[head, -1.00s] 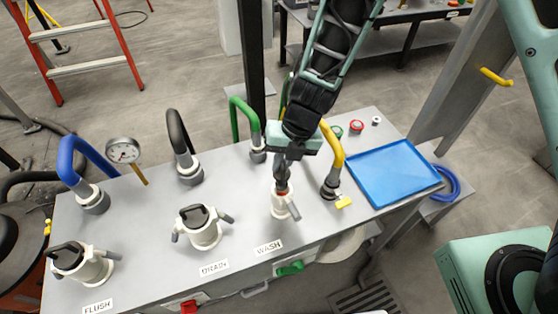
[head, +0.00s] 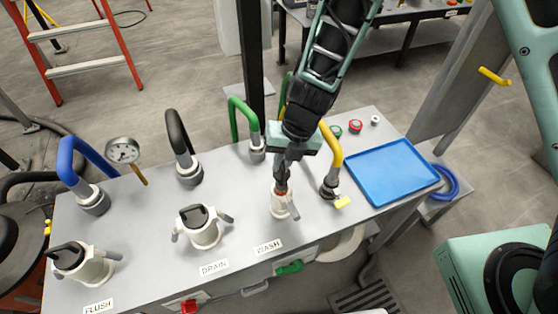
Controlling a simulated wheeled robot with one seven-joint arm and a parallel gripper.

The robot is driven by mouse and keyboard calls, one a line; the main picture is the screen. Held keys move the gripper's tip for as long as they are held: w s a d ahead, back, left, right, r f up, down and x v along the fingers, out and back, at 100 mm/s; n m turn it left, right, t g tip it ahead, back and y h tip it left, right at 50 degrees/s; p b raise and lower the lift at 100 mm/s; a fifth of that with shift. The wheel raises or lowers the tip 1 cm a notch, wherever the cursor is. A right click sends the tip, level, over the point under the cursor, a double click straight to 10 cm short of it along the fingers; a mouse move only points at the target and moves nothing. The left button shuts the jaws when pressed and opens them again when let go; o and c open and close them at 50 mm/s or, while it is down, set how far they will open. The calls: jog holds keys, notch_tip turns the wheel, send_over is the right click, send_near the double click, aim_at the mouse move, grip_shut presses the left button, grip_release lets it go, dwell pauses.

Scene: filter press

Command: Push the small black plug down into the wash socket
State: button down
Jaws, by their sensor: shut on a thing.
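The wash socket (head: 281,206) is a white upright collar with a side lever, behind the WASH label (head: 268,247) on the grey bench top. My gripper (head: 282,183) points down right over its mouth, with the fingertips at the rim. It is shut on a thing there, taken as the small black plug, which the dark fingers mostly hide. A little red shows at the fingertips. I cannot tell how deep the plug sits in the socket.
The drain socket (head: 203,230) and flush socket (head: 88,266) stand to the left, each with a black plug. A yellow hose (head: 336,150) rises close on the right, a green hose (head: 238,112) behind. A blue tray (head: 392,172) lies at the right.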

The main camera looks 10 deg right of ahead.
jog(key=shift+f+b, duration=1.15)
jog(key=shift+f, duration=0.7)
jog(key=c, duration=1.4)
grip_release()
jog(key=shift+c, duration=0.2)
jog(key=shift+r, duration=0.15)
jog(key=p+v, duration=0.4)
jog(key=v, duration=1.3)
jog(key=shift+r, duration=0.2)
